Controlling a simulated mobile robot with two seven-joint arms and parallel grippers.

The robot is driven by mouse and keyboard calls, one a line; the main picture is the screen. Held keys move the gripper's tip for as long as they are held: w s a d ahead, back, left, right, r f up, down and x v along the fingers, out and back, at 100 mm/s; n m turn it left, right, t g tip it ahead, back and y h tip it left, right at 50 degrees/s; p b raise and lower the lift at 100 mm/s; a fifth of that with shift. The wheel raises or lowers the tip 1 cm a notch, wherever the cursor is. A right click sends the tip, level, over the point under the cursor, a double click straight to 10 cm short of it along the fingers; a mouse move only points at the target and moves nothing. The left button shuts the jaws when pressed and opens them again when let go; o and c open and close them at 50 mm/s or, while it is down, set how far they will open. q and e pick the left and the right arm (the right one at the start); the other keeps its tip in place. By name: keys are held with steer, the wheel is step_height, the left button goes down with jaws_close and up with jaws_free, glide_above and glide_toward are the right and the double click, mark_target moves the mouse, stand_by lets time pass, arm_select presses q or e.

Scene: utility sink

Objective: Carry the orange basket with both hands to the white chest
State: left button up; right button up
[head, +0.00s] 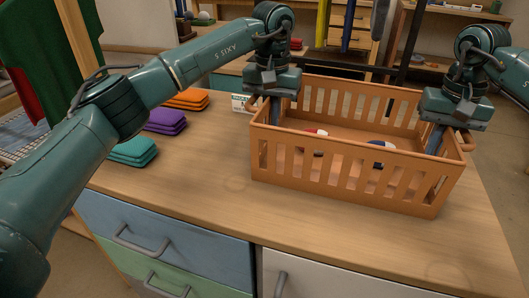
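The orange basket (345,172) stands on the wooden counter top in the head view, with slotted walls and a handle on its right end. Inside it are a small red-and-white item (316,133) and a small blue-and-white item (382,145), both partly hidden by the front wall. My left gripper (275,112) points down at the basket's left end. My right gripper (434,140) points down at its right end. A finger of each shows at the end walls; whether they are closed on the basket is hidden. I cannot identify a white chest in this view.
Folded orange (188,98), purple (165,121) and teal (132,149) cloths lie on the counter (200,190) left of the basket. A small white-and-green box (240,103) sits just behind-left of it. The counter has blue and green drawers and a white front (345,280).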

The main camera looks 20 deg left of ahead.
arm_select(q)
steer(key=o, duration=0.4)
arm_select(e)
steer(key=o, duration=0.4)
arm_select(q)
steer(key=shift+r, duration=0.1)
arm_select(e)
steer(key=shift+r, duration=0.15)
